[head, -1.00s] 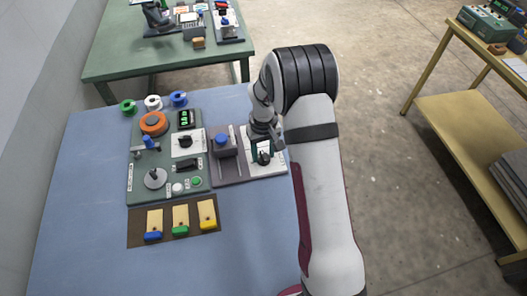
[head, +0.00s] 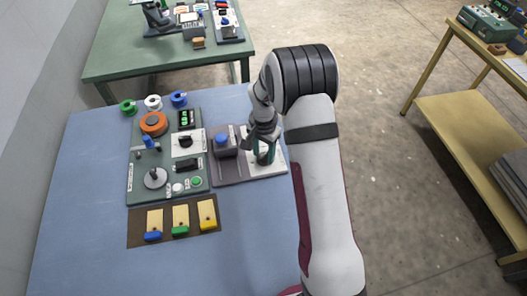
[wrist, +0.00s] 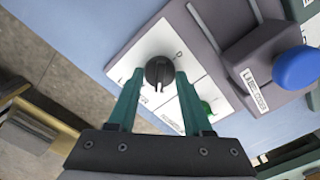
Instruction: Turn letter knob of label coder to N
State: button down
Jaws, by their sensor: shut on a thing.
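The label coder is a white panel (head: 280,165) at the right end of the row of devices on the blue table. Its round black letter knob (wrist: 159,72) has a pale pointer mark, which points down in the wrist view. Small letters are printed around the knob; I cannot read them all surely. My gripper (wrist: 159,75) has its two green fingers on either side of the knob, shut on it. In the head view my gripper (head: 265,155) is down at the panel and mostly hides the knob.
A grey press with a blue knob (head: 222,140) stands close left of the panel. A green board (head: 135,185) with several controls lies further left. A brown mat (head: 136,232) with coloured-ended pieces lies in front. Blue table (head: 90,270) is clear at the front.

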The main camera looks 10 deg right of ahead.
aim_at(264, 156)
jog(key=m, duration=0.4)
jog(key=shift+m, duration=2.2)
jog(key=shift+c, duration=1.6)
grip_release()
notch_tip(264, 156, up, 16)
